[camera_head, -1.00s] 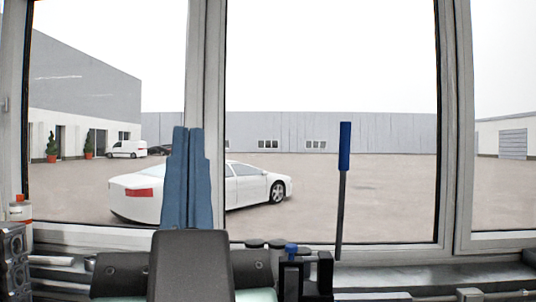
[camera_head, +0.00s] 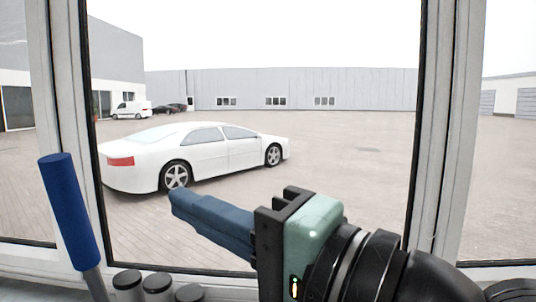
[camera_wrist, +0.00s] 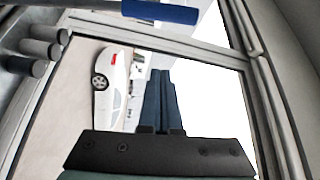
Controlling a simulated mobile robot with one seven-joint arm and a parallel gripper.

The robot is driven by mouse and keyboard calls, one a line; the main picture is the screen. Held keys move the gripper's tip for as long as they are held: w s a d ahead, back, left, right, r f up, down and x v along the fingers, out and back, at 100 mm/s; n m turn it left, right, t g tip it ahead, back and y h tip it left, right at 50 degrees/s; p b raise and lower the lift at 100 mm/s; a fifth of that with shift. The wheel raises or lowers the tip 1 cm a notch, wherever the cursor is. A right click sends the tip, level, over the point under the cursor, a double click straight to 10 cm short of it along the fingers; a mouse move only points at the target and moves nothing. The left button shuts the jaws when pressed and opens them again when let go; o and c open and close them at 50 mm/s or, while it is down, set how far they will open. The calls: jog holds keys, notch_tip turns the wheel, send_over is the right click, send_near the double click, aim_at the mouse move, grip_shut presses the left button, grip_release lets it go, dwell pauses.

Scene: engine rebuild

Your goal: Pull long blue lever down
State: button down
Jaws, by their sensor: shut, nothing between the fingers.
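The long blue lever (camera_head: 70,210) stands at the left of the head view. Its thick blue handle tops a grey rod and leans slightly left. In the wrist view the lever (camera_wrist: 160,12) lies across the top edge, with its blue end to the right. My gripper (camera_head: 180,203) is to the right of the lever, its fingers pointing left toward it. A clear gap shows between the fingertips and the handle. In the wrist view my gripper's fingers (camera_wrist: 158,76) lie together and hold nothing. The lever's lower end is cut off by the frame.
Several dark round knobs (camera_head: 157,285) stand low beside the lever's rod, and also show in the wrist view (camera_wrist: 40,48). A window frame (camera_head: 70,110) runs behind the lever. A white car (camera_head: 200,155) is outside the glass. The space between gripper and lever looks clear.

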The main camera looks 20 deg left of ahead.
jog(key=s+r+p+x, duration=0.1)
jog(key=p+x, duration=0.4)
jog(key=x, duration=0.5)
jog(key=shift+g, duration=0.4)
jog(key=shift+s+d+f+p, duration=0.1)
jog(key=shift+s+f+p, duration=0.2)
jog(key=shift+s, duration=0.65)
jog(key=shift+s+f+p, duration=0.2)
jog(key=shift+s+f, duration=0.2)
jog(key=shift+s, duration=0.5)
jog(key=shift+s+f, duration=0.1)
